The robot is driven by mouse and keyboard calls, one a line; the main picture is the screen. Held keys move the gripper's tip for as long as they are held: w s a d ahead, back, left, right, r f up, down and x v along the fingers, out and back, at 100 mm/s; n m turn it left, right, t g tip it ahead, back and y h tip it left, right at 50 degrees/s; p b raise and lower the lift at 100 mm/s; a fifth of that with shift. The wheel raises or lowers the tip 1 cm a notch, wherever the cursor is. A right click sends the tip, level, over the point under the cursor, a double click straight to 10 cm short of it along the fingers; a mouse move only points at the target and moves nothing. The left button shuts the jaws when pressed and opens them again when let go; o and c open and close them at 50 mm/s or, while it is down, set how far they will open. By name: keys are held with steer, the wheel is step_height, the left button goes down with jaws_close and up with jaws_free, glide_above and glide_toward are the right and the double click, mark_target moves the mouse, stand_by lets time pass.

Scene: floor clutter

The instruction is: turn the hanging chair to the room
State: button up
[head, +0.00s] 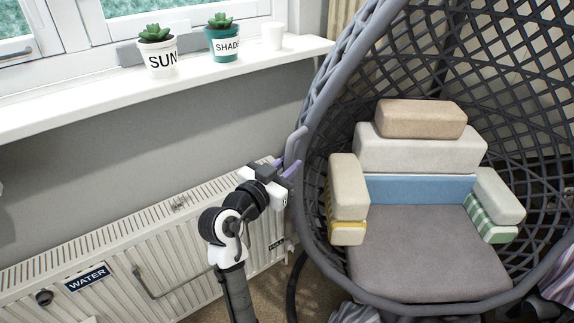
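The hanging chair (336,75) is a grey woven egg-shaped basket on the right, with its opening facing the camera. It holds a grey seat cushion (425,250) and cream, blue and tan cushions. A short grey handle-like bar (291,150) stands out from the left of its rim. My gripper (287,168), with purple fingertips, is at the lower end of this bar, beside the rim. The fingertips appear on both sides of the bar. Whether they press on it or only surround it, I cannot tell.
A white radiator (120,262) with a WATER label (88,277) runs under the window sill (110,95), close behind my arm. Pots marked SUN (161,58) and SHADE (226,44) and a white cup (273,36) stand on the sill. Fabric (556,275) lies at the lower right.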

jaws_close()
steer(key=w+a+m+g+h+b, duration=0.1)
steer(key=w+b, duration=0.6)
steer(key=w, duration=0.8)
steer(key=shift+w+a+m+g+h, duration=0.15)
steer(key=shift+a+m+g+h, duration=0.2)
steer(key=shift+m+g+h, duration=0.5)
steer(key=shift+o, duration=1.9)
jaws_free()
steer(key=shift+a, duration=0.1)
